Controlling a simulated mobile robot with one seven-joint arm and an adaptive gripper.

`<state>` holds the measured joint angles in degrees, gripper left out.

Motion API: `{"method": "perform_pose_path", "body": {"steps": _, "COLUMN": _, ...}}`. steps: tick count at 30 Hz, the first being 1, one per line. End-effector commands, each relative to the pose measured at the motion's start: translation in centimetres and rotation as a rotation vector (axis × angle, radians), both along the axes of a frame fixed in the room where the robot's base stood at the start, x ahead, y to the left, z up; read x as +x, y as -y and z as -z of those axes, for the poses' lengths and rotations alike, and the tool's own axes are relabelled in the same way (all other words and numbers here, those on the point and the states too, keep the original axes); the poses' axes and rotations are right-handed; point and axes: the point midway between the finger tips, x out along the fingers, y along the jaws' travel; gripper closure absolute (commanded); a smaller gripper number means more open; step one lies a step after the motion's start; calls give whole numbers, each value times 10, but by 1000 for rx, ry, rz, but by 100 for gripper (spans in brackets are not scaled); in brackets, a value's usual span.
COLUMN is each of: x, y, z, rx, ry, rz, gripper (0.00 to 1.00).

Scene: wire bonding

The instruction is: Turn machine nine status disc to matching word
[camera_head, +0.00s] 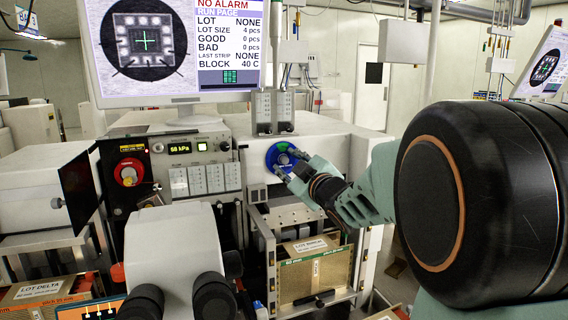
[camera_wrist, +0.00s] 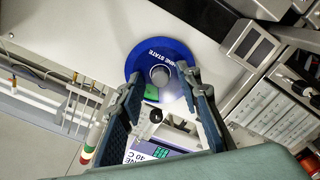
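The status disc (camera_head: 277,158) is a blue round plate on the white machine front below the monitor, with a green sector near its top in the head view. In the wrist view the disc (camera_wrist: 138,62) shows white lettering ending in "STATE", a grey round knob (camera_wrist: 160,75) at its centre and a green patch (camera_wrist: 152,93). My gripper (camera_head: 289,163) is at the disc in the head view and covers its lower right. In the wrist view my gripper (camera_wrist: 160,80) is open, its fingertips on either side of the knob with gaps visible. I cannot read any status word on the disc.
The monitor (camera_head: 180,45) above shows "NO ALARM", "RUN PAGE", lot "NONE" and block "40 C". A microscope (camera_head: 175,245) is in front, and a labelled magazine (camera_head: 312,275) sits below the disc.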

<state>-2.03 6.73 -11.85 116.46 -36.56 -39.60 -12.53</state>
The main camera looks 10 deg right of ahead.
Motion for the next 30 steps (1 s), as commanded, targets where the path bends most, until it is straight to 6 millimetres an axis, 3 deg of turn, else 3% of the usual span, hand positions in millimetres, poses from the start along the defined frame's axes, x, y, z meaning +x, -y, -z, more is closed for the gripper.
{"method": "perform_pose_path", "body": {"steps": 1, "x": 0, "y": 0, "z": 0, "rx": 0, "ry": 0, "rz": 0, "gripper": 76}}
{"method": "perform_pose_path", "body": {"steps": 8, "x": 0, "y": 0, "z": 0, "rx": 0, "ry": 0, "rz": 0, "gripper": 100}}
{"method": "perform_pose_path", "body": {"steps": 20, "x": 0, "y": 0, "z": 0, "rx": 49, "ry": -9, "rz": -1, "gripper": 100}}
{"method": "perform_pose_path", "body": {"steps": 30, "x": 0, "y": 0, "z": -1, "rx": 284, "ry": -55, "rz": -1, "gripper": 100}}
